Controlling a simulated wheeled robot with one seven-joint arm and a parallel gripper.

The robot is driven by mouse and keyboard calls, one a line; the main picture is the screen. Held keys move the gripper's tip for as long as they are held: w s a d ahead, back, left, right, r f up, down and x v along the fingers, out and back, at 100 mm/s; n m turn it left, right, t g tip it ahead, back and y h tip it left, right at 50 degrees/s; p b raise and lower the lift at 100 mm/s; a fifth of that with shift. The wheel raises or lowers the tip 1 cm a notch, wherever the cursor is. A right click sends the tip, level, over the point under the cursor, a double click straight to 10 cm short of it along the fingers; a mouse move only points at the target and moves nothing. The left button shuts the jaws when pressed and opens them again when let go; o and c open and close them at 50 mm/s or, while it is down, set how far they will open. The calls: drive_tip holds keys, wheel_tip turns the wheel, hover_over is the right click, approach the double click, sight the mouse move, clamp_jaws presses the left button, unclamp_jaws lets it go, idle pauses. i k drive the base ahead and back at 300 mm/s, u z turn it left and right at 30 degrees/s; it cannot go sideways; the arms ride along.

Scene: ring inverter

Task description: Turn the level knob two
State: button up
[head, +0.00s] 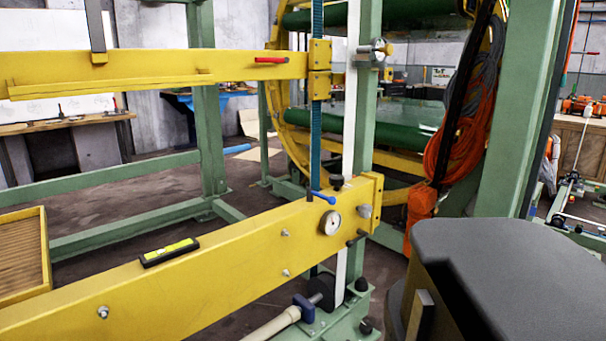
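A yellow lower beam (200,280) crosses the view and ends at a green post. Near its right end are a round white dial gauge (330,222), a grey knob (365,211) and a black handle (357,238). A black knob (336,182) and a blue handle (322,196) are at its top edge. A spirit level (170,252) lies on the beam's top face. I see no label that tells which part is level knob two. My gripper is not in view.
A yellow upper beam (150,72) carries a red handle (271,60); a metal knob (374,52) is beside its right end. Green frame posts stand around. Orange cable (449,155) hangs at right. A large dark block, possibly part of me, fills the lower right.

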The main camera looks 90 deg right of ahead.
sight(336, 181)
drive_tip(key=k, duration=0.9)
drive_tip(key=z, duration=0.15)
